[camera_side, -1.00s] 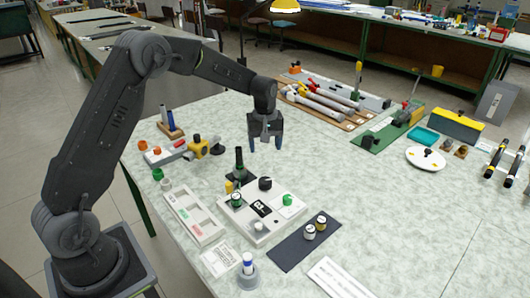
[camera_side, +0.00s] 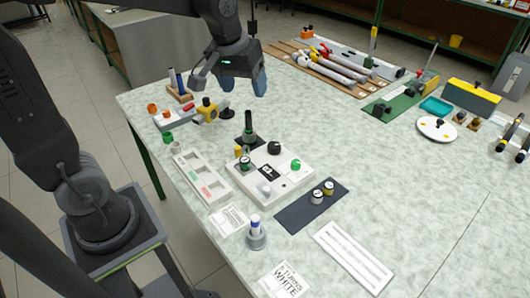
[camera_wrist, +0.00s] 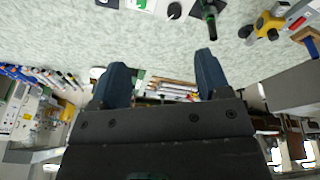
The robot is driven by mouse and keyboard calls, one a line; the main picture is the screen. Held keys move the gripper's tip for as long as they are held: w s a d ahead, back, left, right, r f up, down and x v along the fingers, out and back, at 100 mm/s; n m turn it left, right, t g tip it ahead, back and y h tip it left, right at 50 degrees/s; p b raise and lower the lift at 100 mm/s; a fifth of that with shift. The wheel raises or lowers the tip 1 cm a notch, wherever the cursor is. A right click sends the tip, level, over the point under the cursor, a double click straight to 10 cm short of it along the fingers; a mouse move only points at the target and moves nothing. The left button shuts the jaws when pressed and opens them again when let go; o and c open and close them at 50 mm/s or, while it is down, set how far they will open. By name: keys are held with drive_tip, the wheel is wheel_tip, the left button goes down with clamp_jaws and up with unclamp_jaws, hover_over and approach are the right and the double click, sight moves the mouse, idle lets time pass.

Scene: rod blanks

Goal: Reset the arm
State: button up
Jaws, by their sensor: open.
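My gripper (camera_side: 240,84) is open and empty, raised above the far left part of the table. Its two blue fingertips stand apart in the wrist view (camera_wrist: 160,82), with nothing between them. The light grey board with knobs (camera_side: 272,178) lies below and in front of it, apart from the gripper. The dark mat (camera_side: 300,222) with two small capped pieces (camera_side: 322,192) lies to the right of that board.
A yellow clamp (camera_side: 207,110) and a wooden block with rods (camera_side: 179,92) stand at the table's left edge. Grey tubes on wooden boards (camera_side: 338,66) lie at the back.

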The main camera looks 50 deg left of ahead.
drive_tip(key=s+d+m+t, duration=0.2)
drive_tip(key=s+m, duration=0.3)
drive_tip(key=s, duration=1)
drive_tip(key=shift+d, duration=0.7)
drive_tip(key=shift+w+r, duration=0.1)
drive_tip(key=shift+w, duration=0.05)
